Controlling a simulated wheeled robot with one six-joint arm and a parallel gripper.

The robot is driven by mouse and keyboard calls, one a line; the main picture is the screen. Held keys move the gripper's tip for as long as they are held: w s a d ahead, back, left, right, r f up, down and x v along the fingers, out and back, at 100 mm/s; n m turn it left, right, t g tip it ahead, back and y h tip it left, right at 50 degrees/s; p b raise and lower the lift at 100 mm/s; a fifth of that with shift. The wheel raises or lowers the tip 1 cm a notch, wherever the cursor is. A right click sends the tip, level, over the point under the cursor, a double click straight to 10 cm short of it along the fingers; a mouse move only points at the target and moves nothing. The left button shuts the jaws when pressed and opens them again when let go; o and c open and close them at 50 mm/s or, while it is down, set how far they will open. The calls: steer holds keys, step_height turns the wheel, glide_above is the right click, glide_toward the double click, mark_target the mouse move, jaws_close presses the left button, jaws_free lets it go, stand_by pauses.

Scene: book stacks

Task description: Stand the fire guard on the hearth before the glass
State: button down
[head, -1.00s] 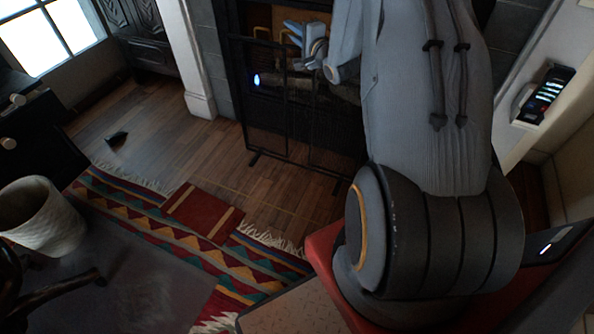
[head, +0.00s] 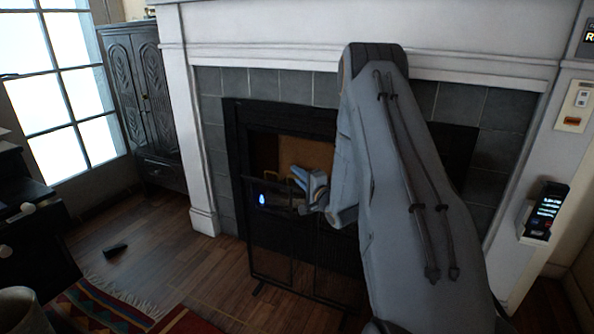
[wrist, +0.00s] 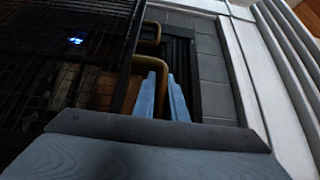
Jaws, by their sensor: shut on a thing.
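The fire guard (head: 275,238) is a black mesh panel with feet, upright on the wood floor side of the fireplace. Its brass handles show near its top, and one handle (wrist: 151,32) is clear in the wrist view. My gripper (head: 312,183) has blue-grey fingers, which also show in the wrist view (wrist: 164,92), shut on the guard's brass handle. The black fireplace frame (head: 236,150) is behind the guard. My arm hides the guard's right part and much of the opening. I cannot tell whether the feet touch the floor.
A white mantel (head: 250,40) and grey tiles (head: 292,84) surround the fireplace. A small dark object (head: 115,250) lies on the floor at left. A patterned rug (head: 85,312) is at the front left. A dark carved cabinet (head: 135,85) stands at the back left.

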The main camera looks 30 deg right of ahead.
steer(key=shift+w+f, duration=0.1)
steer(key=shift+f, duration=1.6)
steer(key=shift+f+b, duration=0.15)
steer(key=shift+b, duration=0.15)
steer(key=c, duration=2.1)
jaws_free()
steer(key=shift+f, duration=0.2)
steer(key=o, duration=0.3)
steer(key=shift+r, duration=0.15)
